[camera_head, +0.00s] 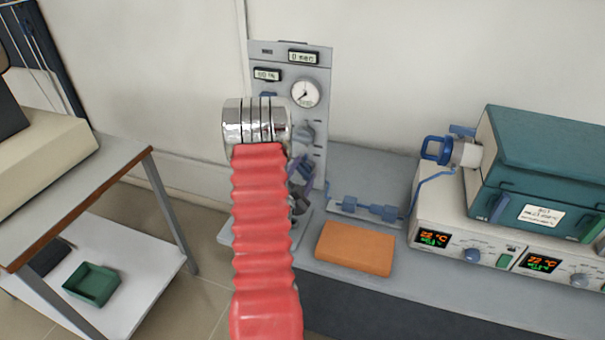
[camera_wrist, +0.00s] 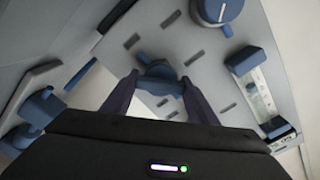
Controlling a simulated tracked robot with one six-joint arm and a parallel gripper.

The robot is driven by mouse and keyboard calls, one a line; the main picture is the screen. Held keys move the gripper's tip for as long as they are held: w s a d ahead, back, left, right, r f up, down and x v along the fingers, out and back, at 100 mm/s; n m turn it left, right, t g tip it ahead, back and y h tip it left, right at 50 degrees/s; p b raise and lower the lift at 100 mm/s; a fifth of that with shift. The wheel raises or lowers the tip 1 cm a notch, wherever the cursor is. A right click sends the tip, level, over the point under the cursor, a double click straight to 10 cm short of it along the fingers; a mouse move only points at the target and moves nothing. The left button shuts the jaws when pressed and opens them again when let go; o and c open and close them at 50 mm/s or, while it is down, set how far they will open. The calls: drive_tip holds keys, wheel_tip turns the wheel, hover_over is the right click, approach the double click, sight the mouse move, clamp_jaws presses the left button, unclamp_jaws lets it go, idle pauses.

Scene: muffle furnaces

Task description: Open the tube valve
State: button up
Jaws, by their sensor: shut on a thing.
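The grey upright panel (camera_head: 319,115) carries a round gauge, small displays and several knobs. In the wrist view, a blue valve knob (camera_wrist: 157,71) on the panel sits between the two dark fingers of my gripper (camera_wrist: 160,86). The fingers are shut on it from both sides. In the head view, my gripper (camera_head: 303,170) is at the panel's lower front, partly hidden by my red arm. The held knob cannot be made out there. A blue tube fitting (camera_head: 383,212) lies on the bench to the right of the panel.
An orange block (camera_head: 355,248) lies on the bench in front of the panel. A teal furnace (camera_head: 540,165) stands at right on a control unit (camera_head: 500,250). In the wrist view, another blue knob (camera_wrist: 220,10) is near the held one. A side table (camera_head: 120,165) stands at left.

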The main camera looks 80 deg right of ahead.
drive_tip(key=m, duration=0.4)
drive_tip(key=shift+s+f+m, duration=0.1)
drive_tip(key=shift+m, duration=0.2)
drive_tip(key=shift+f+m, duration=0.15)
drive_tip(key=shift+m, duration=1.85)
drive_tip(key=shift+s+a, duration=0.1)
drive_tip(key=o, duration=0.8)
drive_tip(key=shift+o, duration=1.2)
drive_tip(key=w+a, duration=0.1)
drive_tip(key=a, duration=1.2)
drive_tip(key=shift+w+a, duration=0.25)
drive_tip(key=shift+a, duration=0.1)
